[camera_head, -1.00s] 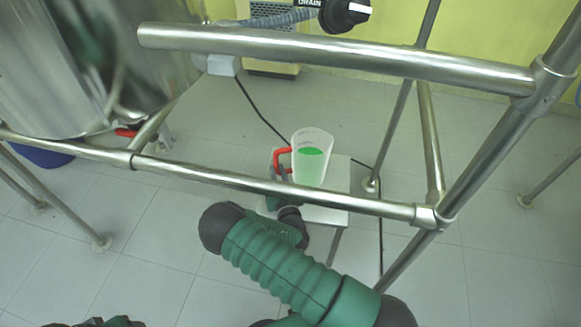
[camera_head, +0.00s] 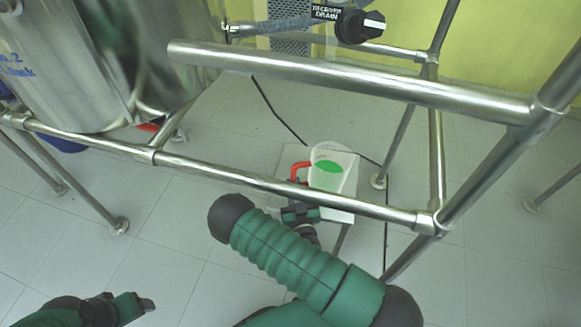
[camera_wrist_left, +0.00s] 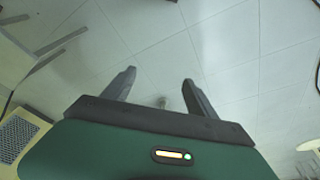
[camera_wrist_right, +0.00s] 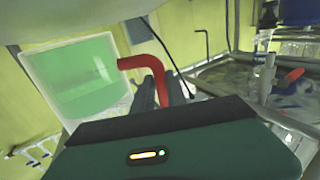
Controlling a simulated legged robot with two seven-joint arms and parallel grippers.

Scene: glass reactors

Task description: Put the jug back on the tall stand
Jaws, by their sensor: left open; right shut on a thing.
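The jug (camera_head: 331,168) is a clear, whitish vessel with green liquid and a red handle (camera_head: 297,171). In the head view it appears over the pale square top of the stand (camera_head: 343,216); I cannot tell whether it touches it. My right gripper (camera_head: 298,190) is shut on the handle, partly hidden by the frame's lower rail. In the right wrist view the jug (camera_wrist_right: 80,75) is left of my fingers (camera_wrist_right: 160,90), which are at the handle (camera_wrist_right: 155,65). My left gripper (camera_head: 145,306) is open and empty at the lower left; its spread fingers (camera_wrist_left: 158,90) show in the left wrist view.
A steel tube frame (camera_head: 350,81) crosses in front of the jug, with its lower rail (camera_head: 270,184) above my right forearm. A steel vessel (camera_head: 80,60) stands at left. A black knob (camera_head: 360,26) is at the top. A dark cable runs behind the stand. Tiled floor is open at lower left.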

